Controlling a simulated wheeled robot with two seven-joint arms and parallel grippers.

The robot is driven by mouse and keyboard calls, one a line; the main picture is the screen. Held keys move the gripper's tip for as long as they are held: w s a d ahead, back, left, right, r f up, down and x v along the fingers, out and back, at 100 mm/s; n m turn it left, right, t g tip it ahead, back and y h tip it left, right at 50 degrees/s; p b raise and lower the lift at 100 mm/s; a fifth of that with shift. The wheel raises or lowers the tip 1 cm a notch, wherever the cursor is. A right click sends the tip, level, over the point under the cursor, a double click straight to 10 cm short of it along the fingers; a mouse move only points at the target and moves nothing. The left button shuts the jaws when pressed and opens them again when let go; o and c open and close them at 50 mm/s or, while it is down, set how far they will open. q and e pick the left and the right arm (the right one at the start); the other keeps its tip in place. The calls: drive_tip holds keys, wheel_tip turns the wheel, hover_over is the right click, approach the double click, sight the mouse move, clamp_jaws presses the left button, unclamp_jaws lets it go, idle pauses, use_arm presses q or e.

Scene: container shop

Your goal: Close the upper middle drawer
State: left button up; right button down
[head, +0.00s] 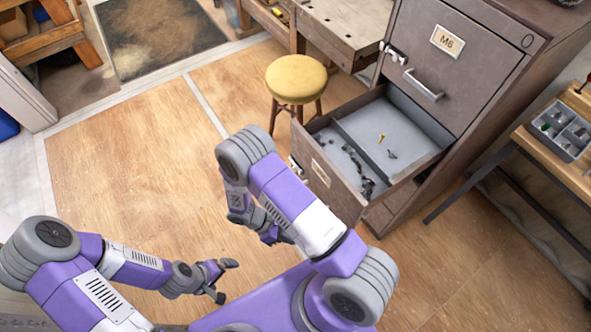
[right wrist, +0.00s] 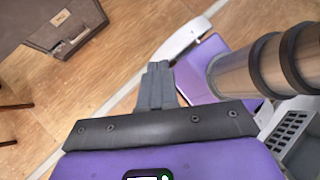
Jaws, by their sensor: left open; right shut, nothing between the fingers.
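The grey-brown metal cabinet (head: 500,62) stands at the upper right in the head view. Its drawer marked M6 (head: 455,62) is shut. The drawer directly below it (head: 318,166) is pulled out, with a pale label on its front. The open drawer's front corner also shows in the right wrist view (right wrist: 75,28). My right gripper (head: 272,236) is shut and empty, to the left of and apart from the drawer front; its closed fingers show in the right wrist view (right wrist: 158,72). My left gripper (head: 224,279) is open and empty, farther left over the floor.
A yellow-topped stool (head: 296,77) stands just left of the open drawer. A workbench (head: 345,30) is behind it. A wooden table with a grey parts tray (head: 566,130) stands at the right. The wooden floor at left is clear up to a dark mat (head: 155,35).

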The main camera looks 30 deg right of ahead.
drive_tip(key=w+d+r+n+t+h+b, duration=0.1)
drive_tip(key=w+r+n+t+h, duration=0.25)
drive_tip(key=w+h, duration=0.3)
drive_tip(key=n+t+h, duration=0.3)
drive_tip(key=t+h, duration=0.1)
drive_tip(key=h, duration=0.2)
approach(303, 163)
drive_tip(key=shift+y, duration=0.25)
drive_tip(key=d, duration=0.2)
drive_tip(key=d+b, duration=0.1)
drive_tip(key=d, duration=0.4)
drive_tip(key=shift+w+r, duration=0.1)
drive_tip(key=shift+r, duration=0.2)
